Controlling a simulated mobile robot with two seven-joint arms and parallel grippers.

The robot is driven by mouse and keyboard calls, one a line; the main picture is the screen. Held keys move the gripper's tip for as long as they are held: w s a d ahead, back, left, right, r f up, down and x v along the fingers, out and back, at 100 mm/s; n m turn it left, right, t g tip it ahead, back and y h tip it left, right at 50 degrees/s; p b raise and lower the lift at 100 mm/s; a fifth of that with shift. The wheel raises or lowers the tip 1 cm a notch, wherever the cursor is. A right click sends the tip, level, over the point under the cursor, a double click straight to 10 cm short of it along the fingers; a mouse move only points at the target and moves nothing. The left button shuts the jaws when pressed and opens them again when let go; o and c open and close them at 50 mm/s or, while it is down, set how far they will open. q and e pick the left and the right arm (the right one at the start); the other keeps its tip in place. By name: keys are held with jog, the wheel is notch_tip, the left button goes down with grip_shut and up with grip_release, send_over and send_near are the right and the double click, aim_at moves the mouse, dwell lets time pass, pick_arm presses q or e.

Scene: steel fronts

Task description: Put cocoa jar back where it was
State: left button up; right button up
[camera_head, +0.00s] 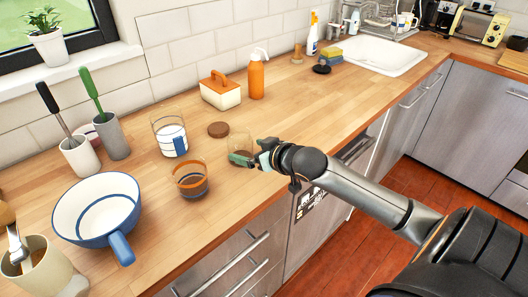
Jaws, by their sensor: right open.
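A small clear glass jar (239,142) with something brown low inside stands on the wooden worktop. It looks like the cocoa jar, though I see no readable label. My right gripper (252,153) is open at its near right side, with greenish fingertips close to or around its lower part. I cannot tell whether they touch it. A round brown lid (218,130) lies flat just behind and left of the jar. My left gripper is out of view.
A glass with an orange-brown band (190,180) and a glass with white and blue (171,138) stand to the left. A blue-white bowl (98,207) stands front left. Behind are an orange-topped box (220,92) and an orange bottle (256,78).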

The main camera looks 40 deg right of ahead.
jog(key=v, duration=0.7)
jog(key=shift+s, duration=0.1)
